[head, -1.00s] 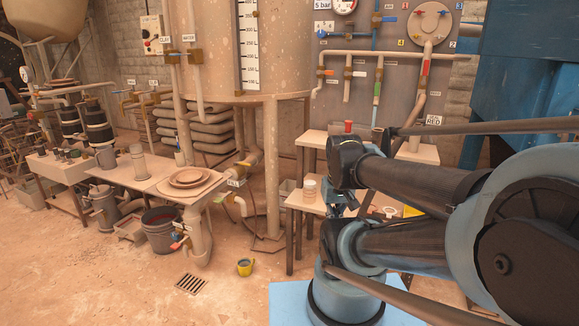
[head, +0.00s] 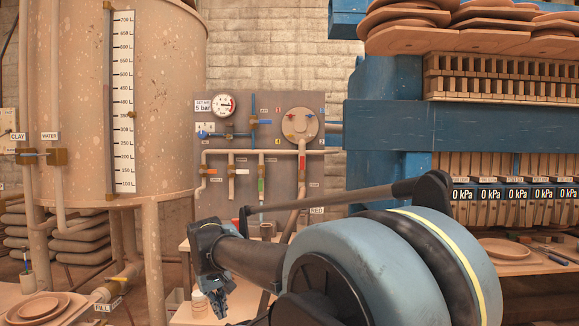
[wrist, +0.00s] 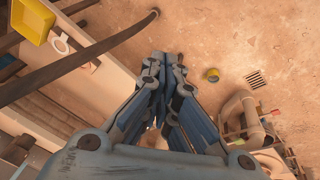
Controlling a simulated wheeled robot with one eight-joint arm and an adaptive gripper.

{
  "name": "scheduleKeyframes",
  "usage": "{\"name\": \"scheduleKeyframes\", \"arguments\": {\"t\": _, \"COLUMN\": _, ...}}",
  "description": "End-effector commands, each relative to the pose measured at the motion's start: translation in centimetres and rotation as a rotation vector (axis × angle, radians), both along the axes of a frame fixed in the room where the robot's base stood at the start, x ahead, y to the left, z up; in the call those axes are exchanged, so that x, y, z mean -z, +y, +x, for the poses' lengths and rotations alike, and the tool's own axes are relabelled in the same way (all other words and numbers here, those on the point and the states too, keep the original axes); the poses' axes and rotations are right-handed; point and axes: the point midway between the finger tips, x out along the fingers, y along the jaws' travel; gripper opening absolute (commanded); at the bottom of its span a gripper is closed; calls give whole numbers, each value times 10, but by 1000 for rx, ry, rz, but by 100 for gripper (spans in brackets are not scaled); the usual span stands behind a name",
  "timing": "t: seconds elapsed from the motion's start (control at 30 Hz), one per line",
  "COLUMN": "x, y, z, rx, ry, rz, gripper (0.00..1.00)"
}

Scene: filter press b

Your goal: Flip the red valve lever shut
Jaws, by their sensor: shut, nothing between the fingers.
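Several small red parts show, and I cannot tell which one is the valve lever. A red band (head: 302,163) sits on the right downpipe of the grey panel (head: 272,110), above a RED label (head: 317,210). An orange-red handle (head: 209,171) is on the panel's left pipe. In the wrist view a small red handle (wrist: 275,111) is on the floor-level pipework at right. My gripper (wrist: 163,62) is shut and empty, pointing down over open floor, apart from all of these. In the head view my gripper (head: 219,301) hangs left of my arm, low in front of the panel.
A large tank (head: 80,100) stands at left. A blue press frame (head: 390,120) with 0 kPa displays fills the right. In the wrist view a yellow cup (wrist: 212,74) and a drain grate (wrist: 255,79) lie on the floor; a bench edge (wrist: 95,75) runs at left.

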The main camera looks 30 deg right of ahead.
Motion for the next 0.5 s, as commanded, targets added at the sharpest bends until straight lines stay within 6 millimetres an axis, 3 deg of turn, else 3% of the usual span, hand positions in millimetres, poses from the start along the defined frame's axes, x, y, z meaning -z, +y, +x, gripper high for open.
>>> {"name": "scheduleKeyframes", "arguments": {"t": 0.5, "x": -162, "y": -157, "z": 155, "rx": 54, "ry": -62, "rz": -571, "gripper": 0}}
